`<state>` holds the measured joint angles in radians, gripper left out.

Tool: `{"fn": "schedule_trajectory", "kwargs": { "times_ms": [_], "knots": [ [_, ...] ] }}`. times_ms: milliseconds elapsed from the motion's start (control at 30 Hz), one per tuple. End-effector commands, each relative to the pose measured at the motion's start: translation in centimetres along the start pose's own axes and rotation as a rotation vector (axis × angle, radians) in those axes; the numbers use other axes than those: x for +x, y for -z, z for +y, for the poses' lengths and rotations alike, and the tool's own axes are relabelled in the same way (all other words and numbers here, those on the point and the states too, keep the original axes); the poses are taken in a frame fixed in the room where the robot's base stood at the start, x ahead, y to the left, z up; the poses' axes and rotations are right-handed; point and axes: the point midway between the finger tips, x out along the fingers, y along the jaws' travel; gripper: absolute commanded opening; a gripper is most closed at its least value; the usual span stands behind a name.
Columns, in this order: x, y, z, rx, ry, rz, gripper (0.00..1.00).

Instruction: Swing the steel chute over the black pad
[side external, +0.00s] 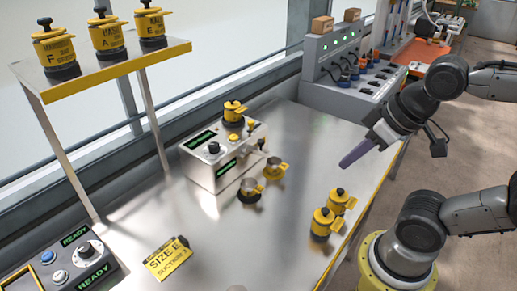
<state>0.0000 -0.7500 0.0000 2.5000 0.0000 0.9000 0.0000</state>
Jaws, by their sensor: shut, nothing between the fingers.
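My gripper (346,163) is shut and empty, with its purple fingers pointing down and left above the right side of the steel bench. It is apart from everything on the bench. A white machine box (201,167) with green displays and a knob stands mid-bench. At its front right are two small steel cup-like parts with yellow tabs. The left part (249,184) sits over a dark round base (249,198); the right part (274,165) stands close beside it. I cannot tell for certain which part is the chute, or whether the dark base is the black pad.
Two yellow canisters (322,222) stand near the bench's right edge. A raised shelf (120,65) at left holds yellow jars. A "SIZE E" sign (168,258) and a control panel (65,270) are at front left. A grey console (335,90) stands behind. The front-centre bench is clear.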

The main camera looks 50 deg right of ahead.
Motion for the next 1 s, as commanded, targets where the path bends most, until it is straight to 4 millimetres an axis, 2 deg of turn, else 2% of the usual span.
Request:
{"fn": "schedule_trajectory", "kwargs": {
  "times_ms": [467,500,567,700,800,867,1000],
  "knots": [
    [0.0,0.0,0.0,0.000,0.000,0.000,0.00],
    [0.0,0.0,0.0,0.000,0.000,0.000,0.02],
    [0.0,0.0,0.0,-0.004,0.000,0.000,0.13],
    [-0.3,-0.3,0.0,-0.076,0.001,-0.022,0.38],
    [-2.2,1.7,0.0,-0.169,0.001,-0.012,0.56],
    [-3.1,3.3,0.1,-0.220,0.001,-0.023,0.56],
    [-4.5,7.8,0.5,-0.326,0.002,-0.069,0.56]
  ]
}}
